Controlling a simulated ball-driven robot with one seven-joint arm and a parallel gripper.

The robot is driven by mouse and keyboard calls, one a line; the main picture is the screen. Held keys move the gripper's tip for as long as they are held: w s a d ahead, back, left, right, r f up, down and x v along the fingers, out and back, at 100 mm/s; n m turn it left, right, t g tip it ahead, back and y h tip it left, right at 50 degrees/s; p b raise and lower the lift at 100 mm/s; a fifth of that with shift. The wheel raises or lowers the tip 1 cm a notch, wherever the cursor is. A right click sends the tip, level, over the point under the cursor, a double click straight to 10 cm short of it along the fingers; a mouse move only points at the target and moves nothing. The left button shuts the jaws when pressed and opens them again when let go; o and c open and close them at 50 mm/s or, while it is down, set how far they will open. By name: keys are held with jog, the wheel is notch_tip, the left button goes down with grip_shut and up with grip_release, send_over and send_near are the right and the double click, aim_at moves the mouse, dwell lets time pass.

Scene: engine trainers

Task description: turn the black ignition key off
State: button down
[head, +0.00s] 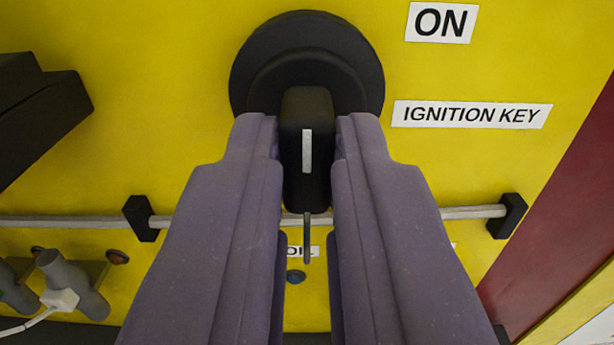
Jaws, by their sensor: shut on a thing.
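The black ignition key (307,185) stands in a round black switch base (306,50) on the yellow panel, at the upper middle of the head view. A white mark on the key lies upright in the picture. My gripper (307,145) has its two purple fingers on either side of the key, shut on it. The fingers hide the key's sides. A white label reading "ON" (441,23) is up and right of the switch, and one reading "IGNITION KEY" (471,114) is to its right.
A grey horizontal rod (459,212) in black brackets runs behind my fingers. A black block (40,115) juts out at the left. Grey fittings with a white plug (59,299) are at lower left. A dark red frame (557,220) borders the right.

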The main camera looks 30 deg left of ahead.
jog(key=shift+f, duration=0.15)
dwell(0.3)
jog(key=c, duration=1.1)
grip_release()
jog(key=p+v, duration=0.1)
jog(key=v, duration=0.6)
jog(key=shift+s+d+p, duration=0.3)
